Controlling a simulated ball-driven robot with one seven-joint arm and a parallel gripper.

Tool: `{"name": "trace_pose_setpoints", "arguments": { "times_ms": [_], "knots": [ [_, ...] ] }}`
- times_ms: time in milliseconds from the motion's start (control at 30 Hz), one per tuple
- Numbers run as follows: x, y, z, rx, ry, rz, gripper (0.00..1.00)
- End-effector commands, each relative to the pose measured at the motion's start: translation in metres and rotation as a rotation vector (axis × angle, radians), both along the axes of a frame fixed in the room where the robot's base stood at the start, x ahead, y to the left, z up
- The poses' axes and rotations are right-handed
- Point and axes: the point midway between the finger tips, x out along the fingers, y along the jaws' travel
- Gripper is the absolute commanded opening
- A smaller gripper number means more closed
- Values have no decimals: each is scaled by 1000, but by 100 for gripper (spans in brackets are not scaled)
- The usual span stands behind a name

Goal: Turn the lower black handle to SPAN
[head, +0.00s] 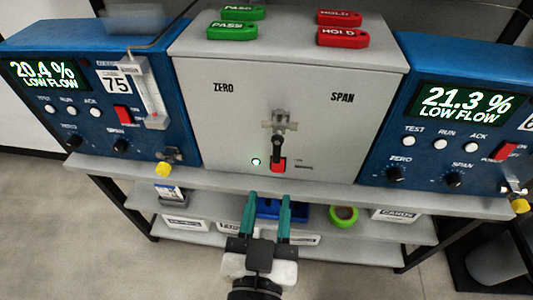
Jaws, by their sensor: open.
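A black handle (278,146) sits on a grey valve fitting (268,126) low on the front of the grey box (208,125). It hangs roughly straight down, between the ZERO label (223,87) on the left and the SPAN label (342,97) on the right. No second black handle is clear on this box. My gripper (269,197) has two teal fingers, spread apart and empty. It shows below the handle in the picture, in front of the bench edge, apart from the handle.
A red switch (278,165) is just below the handle, with a lit green lamp (256,162) to its left. Blue analysers stand left (170,80) and right (400,90). Green PASS (232,31) and red HOLD (342,38) tags lie on the box. A shelf below holds bins.

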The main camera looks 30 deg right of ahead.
Motion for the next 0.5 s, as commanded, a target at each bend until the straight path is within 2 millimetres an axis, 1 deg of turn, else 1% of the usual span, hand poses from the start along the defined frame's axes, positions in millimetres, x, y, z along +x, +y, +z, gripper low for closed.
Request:
{"name": "trace_pose_setpoints", "arguments": {
  "times_ms": [167,400,500],
  "knots": [
    [17,-13,2,0,0,-5,43],
    [53,-40,2,-2,1,-6,43],
    [65,-49,2,0,1,-6,43]
  ]
}}
